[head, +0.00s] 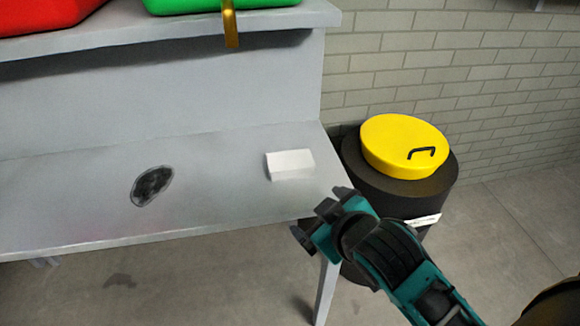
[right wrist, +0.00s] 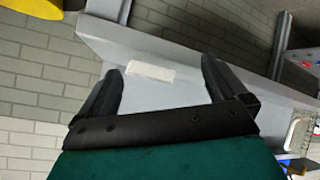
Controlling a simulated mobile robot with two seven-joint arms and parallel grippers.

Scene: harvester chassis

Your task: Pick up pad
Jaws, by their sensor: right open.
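The pad is likely the white block (head: 290,164) lying on the grey table (head: 80,180) near its right end. It also shows in the right wrist view (right wrist: 150,71), ahead of the fingers and between them in the picture. My right gripper (head: 318,212) is beside the table's right front corner, apart from the block. In the right wrist view its two fingers (right wrist: 162,82) are spread open with nothing between them. My left gripper is not in view.
A dark oval patch (head: 152,186) marks the table to the left. A black bin (head: 375,190) with a yellow lid (head: 400,143) stands right of the table. Red (head: 45,14) and green (head: 180,5) containers sit on the shelf above. The table around the block is clear.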

